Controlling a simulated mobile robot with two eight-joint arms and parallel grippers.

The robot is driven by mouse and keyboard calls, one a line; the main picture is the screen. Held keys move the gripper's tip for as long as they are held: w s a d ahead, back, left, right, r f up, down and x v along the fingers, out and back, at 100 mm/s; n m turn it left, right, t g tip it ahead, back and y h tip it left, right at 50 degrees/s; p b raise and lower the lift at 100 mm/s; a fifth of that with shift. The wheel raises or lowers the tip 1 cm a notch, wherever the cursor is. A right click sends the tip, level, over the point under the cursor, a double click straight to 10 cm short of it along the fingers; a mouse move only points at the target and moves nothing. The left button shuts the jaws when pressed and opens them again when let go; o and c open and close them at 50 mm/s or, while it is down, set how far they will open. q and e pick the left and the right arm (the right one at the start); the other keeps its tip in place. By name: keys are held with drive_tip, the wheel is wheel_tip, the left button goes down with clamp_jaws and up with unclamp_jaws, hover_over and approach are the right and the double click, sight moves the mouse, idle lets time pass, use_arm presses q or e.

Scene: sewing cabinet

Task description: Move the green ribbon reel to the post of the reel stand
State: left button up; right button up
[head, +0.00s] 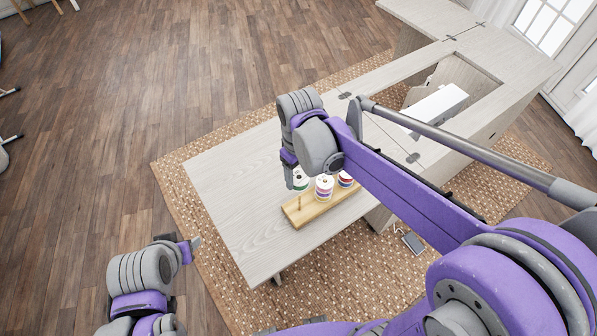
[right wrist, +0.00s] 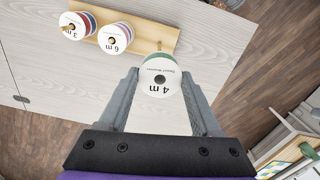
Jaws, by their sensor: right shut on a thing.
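The green ribbon reel (head: 301,179) has a white face marked "4 m" and a green rim in the right wrist view (right wrist: 161,78). My right gripper (right wrist: 160,88) is shut on it, one finger on each side. In the head view the right gripper (head: 296,178) hangs above the left end of the wooden reel stand (head: 297,217). The bare post (head: 299,203) stands at that end, and its top shows just beyond the reel in the right wrist view (right wrist: 159,46). My left gripper (head: 192,244) is at lower left, away from the table; its jaw state is unclear.
Two other reels, one marked "6 m" (right wrist: 115,39) and one marked "3 m" (right wrist: 76,25), sit on the stand. The pale cabinet top (head: 235,190) is clear left of the stand. A white machine (head: 437,106) sits in the cabinet's opening at the right.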

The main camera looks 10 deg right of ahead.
drive_tip(key=shift+d+f+b, duration=0.15)
drive_tip(key=shift+f+b, duration=0.15)
drive_tip(key=shift+f, duration=0.45)
wheel_tip(320, 180, down, 3)
drive_tip(key=shift+s+f+b, duration=0.1)
drive_tip(key=shift+f+b, duration=0.05)
drive_tip(key=shift+b, duration=0.7)
use_arm(q)
drive_tip(key=s+f, duration=0.1)
drive_tip(key=f, duration=0.2)
drive_tip(key=shift+s+f, duration=0.15)
drive_tip(key=shift+s, duration=0.25)
use_arm(e)
drive_tip(key=shift+f, duration=0.3)
drive_tip(key=shift+f+b, duration=0.35)
use_arm(q)
drive_tip(key=shift+s+f, duration=0.15)
drive_tip(key=shift+f, duration=0.55)
use_arm(e)
drive_tip(key=shift+f, duration=0.1)
use_arm(q)
drive_tip(key=shift+s+f+g+b, duration=0.15)
drive_tip(key=shift+s+f+b, duration=0.05)
drive_tip(key=shift+f+b, duration=0.4)
drive_tip(key=shift+s+f+g+b, duration=0.2)
drive_tip(key=shift+f+b, duration=0.2)
drive_tip(key=shift+f, duration=0.25)
use_arm(e)
drive_tip(key=shift+f, duration=1.5)
